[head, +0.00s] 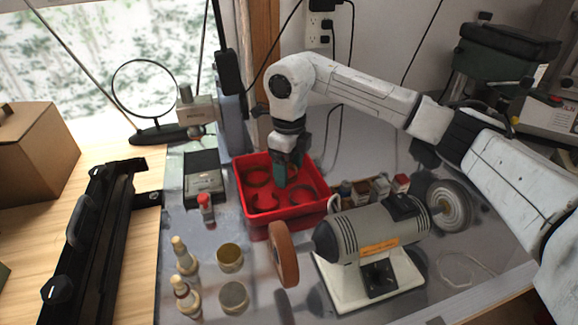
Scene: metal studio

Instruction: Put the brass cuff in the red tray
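The red tray (247,216) stands on the grey metal bench near the middle of the head view. Several round ring-like shapes show inside it, tinted red and dark; I cannot tell what each is. My gripper (286,178) points down into the right half of the tray, its tips low and close to these shapes. Its fingers look close together, but their gap and anything between them are unclear. A short brass-coloured open cylinder (230,258), which may be the brass cuff, stands on the bench in front of the tray. A similar round piece (233,298) with a flat grey top stands nearer.
A bench grinder (372,240) stands right of the tray, its brown wheel (282,253) near the tray's front corner. Small bottles (184,258) stand front left. A red-capped vial (206,208) and a stand magnifier (143,90) are left. Small boxes (380,187) are behind the grinder.

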